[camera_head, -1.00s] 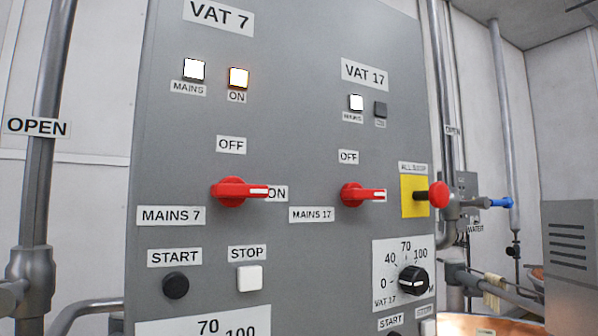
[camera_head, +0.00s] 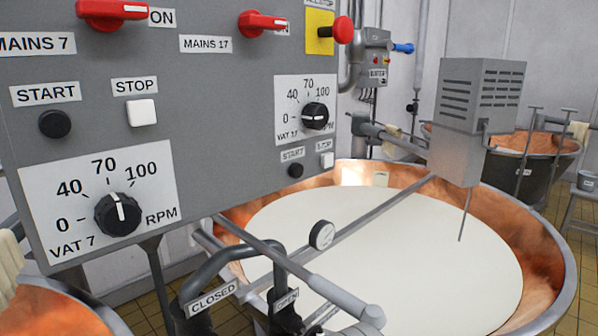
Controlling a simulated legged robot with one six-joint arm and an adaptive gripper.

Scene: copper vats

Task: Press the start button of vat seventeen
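The grey control panel (camera_head: 225,100) fills the upper left. Vat seventeen's black start button (camera_head: 296,171) sits low on its right side, under a START label and below the VAT 17 speed dial (camera_head: 315,116). A white stop button (camera_head: 327,160) is just right of it. The red MAINS 17 switch (camera_head: 262,24) points right. On the left are vat seven's black start button (camera_head: 55,124), white stop button (camera_head: 141,112) and RPM dial (camera_head: 118,214). My gripper does not show in this view.
A copper vat (camera_head: 545,235) of white liquid stands beyond the panel, with a grey motor box (camera_head: 478,100) above it. Pipes and a valve handle marked CLOSED (camera_head: 212,297) are in front, beside a gauge (camera_head: 322,235). A red all-stop button (camera_head: 343,30) is at the panel's right edge.

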